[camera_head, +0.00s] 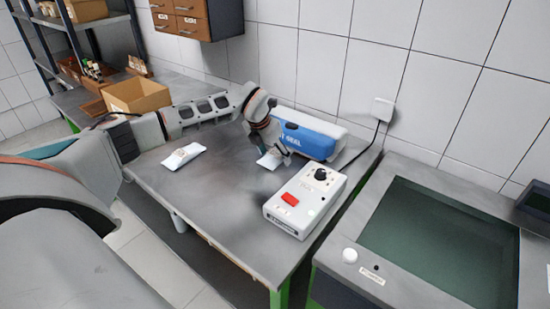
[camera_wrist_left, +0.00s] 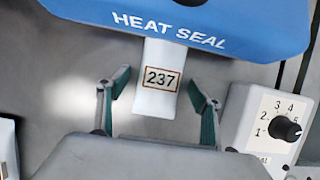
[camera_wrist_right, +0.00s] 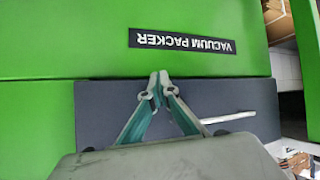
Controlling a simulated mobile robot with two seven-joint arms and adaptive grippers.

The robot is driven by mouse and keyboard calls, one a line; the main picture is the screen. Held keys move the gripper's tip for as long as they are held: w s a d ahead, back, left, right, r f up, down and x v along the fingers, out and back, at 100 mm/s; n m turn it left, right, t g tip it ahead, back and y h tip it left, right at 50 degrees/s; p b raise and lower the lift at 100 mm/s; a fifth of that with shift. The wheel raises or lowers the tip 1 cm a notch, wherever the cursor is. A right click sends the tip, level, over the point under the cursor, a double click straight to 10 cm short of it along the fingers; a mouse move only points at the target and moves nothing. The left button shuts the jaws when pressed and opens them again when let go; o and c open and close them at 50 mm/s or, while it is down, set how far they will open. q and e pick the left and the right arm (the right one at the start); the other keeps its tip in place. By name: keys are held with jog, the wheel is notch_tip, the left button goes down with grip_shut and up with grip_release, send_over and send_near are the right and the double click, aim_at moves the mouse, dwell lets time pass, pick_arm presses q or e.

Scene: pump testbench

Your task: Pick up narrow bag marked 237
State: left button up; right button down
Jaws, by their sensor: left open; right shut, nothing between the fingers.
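The narrow white bag marked 237 (camera_wrist_left: 160,80) lies on the grey table, its far end reaching the blue heat sealer (camera_wrist_left: 190,20). It also shows in the head view (camera_head: 268,162), partly hidden by my left gripper (camera_head: 276,148). In the left wrist view my left gripper (camera_wrist_left: 158,86) is open, with one finger on each side of the bag, apart from it. My right gripper (camera_wrist_right: 160,84) is shut and empty in front of the vacuum packer's green panel (camera_wrist_right: 100,28).
Another white bag (camera_head: 184,156) lies on the table (camera_head: 190,190) to the left. A white control box (camera_head: 308,205) with a red button and black knob stands right of the bag. The vacuum packer (camera_head: 440,240) is at the right. A cardboard box (camera_head: 136,95) stands at the back left.

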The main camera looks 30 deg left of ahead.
pick_arm(q)
jog(key=c, duration=1.4)
jog(key=shift+c, duration=0.2)
